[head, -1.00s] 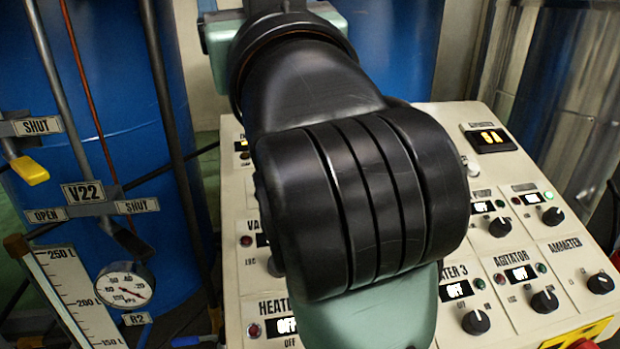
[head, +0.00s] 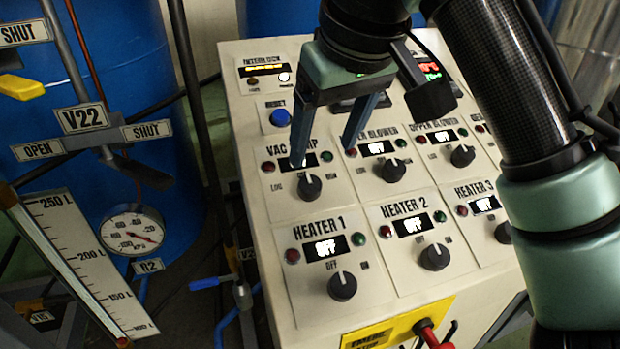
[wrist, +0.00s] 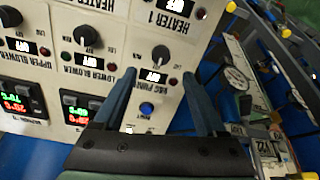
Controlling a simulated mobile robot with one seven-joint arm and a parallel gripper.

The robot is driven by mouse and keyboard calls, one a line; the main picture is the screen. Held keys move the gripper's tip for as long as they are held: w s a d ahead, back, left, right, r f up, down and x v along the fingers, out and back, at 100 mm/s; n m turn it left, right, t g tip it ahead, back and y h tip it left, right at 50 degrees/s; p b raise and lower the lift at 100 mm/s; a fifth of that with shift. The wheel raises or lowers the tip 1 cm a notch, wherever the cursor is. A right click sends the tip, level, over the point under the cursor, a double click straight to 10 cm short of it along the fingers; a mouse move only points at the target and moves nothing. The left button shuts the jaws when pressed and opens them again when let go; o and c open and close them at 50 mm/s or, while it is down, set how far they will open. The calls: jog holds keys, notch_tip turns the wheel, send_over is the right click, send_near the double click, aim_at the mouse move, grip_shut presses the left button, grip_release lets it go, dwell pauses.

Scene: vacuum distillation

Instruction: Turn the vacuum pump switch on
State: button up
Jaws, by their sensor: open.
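The vacuum pump switch (head: 310,187) is a black rotary knob on the cream control panel, under a label partly hidden by my gripper. In the wrist view, the knob (wrist: 161,55) appears upside down, and its display (wrist: 152,76) reads OFF. The red lamp (head: 268,167) and green lamp (head: 327,156) flank this display. My gripper (head: 322,155) is open and empty, pointing down over the vac pump section.
The Heater 1 knob (head: 342,286) is below, and the lower blower knob (head: 393,170) is to the right. The blue reset button (head: 281,117) is above left. A red emergency stop (head: 427,331) sits at the front. Pipes and a gauge (head: 132,232) stand at left.

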aim_at(311, 183)
jog(key=x, duration=0.9)
jog(key=shift+w+a+f, duration=0.1)
jog(key=shift+f, duration=0.05)
grip_shut()
